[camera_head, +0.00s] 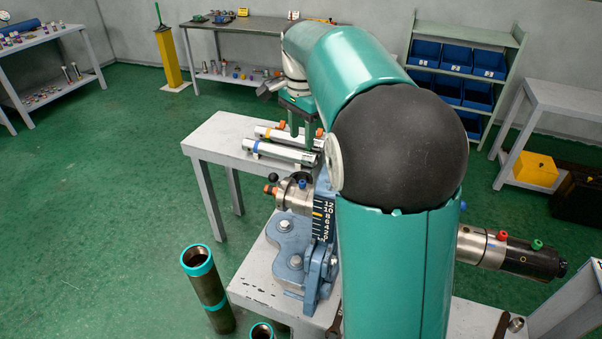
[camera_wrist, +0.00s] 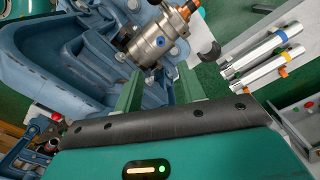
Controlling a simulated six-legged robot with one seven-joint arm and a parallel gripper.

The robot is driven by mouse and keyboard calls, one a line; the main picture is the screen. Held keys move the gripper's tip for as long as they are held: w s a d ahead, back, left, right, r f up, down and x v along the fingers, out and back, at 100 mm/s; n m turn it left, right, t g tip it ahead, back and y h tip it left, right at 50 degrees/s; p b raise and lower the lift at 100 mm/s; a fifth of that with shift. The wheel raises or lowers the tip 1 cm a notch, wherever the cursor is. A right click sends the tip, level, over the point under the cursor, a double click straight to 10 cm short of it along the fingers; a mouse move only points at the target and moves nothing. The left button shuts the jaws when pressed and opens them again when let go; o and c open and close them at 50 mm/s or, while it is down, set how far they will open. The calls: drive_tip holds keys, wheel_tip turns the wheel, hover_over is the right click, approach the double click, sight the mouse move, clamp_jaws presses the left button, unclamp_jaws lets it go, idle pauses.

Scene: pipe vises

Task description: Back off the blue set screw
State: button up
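A small blue screw head (camera_wrist: 161,42) sits on the side of a silver cylindrical fitting (camera_wrist: 147,50) in the wrist view. In the head view the blue screw (camera_head: 302,184) shows on the silver fitting (camera_head: 291,196) at the left side of the blue vise (camera_head: 292,250). My gripper (camera_wrist: 158,74) has two green fingers apart with nothing between them; the screw appears beyond the fingertips, roughly in line with the gap. In the head view my gripper (camera_head: 301,136) points down above and behind the fitting. My arm hides part of the vise.
Silver cylinders (camera_head: 282,152) with coloured bands lie on a grey table behind the vise. A silver and black fitting (camera_head: 510,253) with red and green screws projects at right. Teal-banded pipes (camera_head: 207,287) stand in front. Green floor is open at left.

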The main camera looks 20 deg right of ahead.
sight(302, 181)
drive_tip(key=shift+m, duration=0.7)
wheel_tip(302, 181, down, 14)
drive_tip(key=shift+w+d+f, duration=0.1)
drive_tip(key=shift+d, duration=0.05)
clamp_jaws()
